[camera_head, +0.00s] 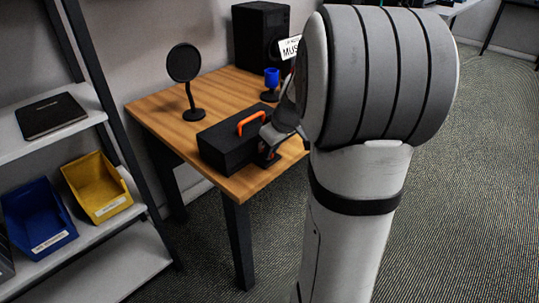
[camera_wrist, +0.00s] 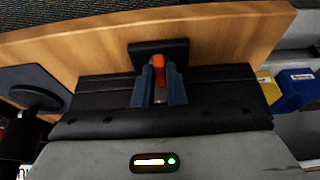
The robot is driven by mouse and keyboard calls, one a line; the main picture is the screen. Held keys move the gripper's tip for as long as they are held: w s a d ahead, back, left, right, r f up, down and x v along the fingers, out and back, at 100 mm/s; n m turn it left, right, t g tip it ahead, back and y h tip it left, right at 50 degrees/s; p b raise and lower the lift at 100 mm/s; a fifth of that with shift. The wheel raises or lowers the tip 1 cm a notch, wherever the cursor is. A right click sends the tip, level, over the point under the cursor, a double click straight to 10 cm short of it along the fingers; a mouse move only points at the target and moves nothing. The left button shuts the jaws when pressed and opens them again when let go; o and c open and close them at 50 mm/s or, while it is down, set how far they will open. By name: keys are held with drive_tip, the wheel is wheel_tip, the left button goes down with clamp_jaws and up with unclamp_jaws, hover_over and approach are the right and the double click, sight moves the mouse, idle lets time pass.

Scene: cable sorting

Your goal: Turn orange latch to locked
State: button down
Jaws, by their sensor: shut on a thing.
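A black block (camera_wrist: 142,50) lies just behind the latch. The latch's lower part is hidden between the fingers, so I cannot tell its turned position.
A shelf at the left carries a yellow bin (camera_head: 97,187) and a blue bin (camera_head: 38,217). Carpeted floor is clear at right.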

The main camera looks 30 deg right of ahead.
drive_tip(key=shift+w+r, duration=0.15)
drive_tip(key=shift+r, duration=0.05)
idle(0.3)
drive_tip(key=c, duration=1.8)
unclamp_jaws()
drive_tip(key=shift+o, duration=0.2)
drive_tip(key=shift+f, duration=0.15)
drive_tip(key=p+v, duration=0.1)
drive_tip(key=v, duration=0.7)
drive_tip(key=shift+p, duration=0.4)
drive_tip(key=s+a+r+m+g+h+p, duration=0.1)
drive_tip(key=s+a+r+m+p, duration=0.2)
drive_tip(key=s+a+r+p, duration=1.2)
drive_tip(key=s+r+p, duration=0.1)
drive_tip(key=p, duration=0.5)
drive_tip(key=shift+s+a+r+m+g, duration=0.3)
drive_tip(key=shift+a+r+m, duration=0.05)
drive_tip(key=shift+r+m, duration=0.05)
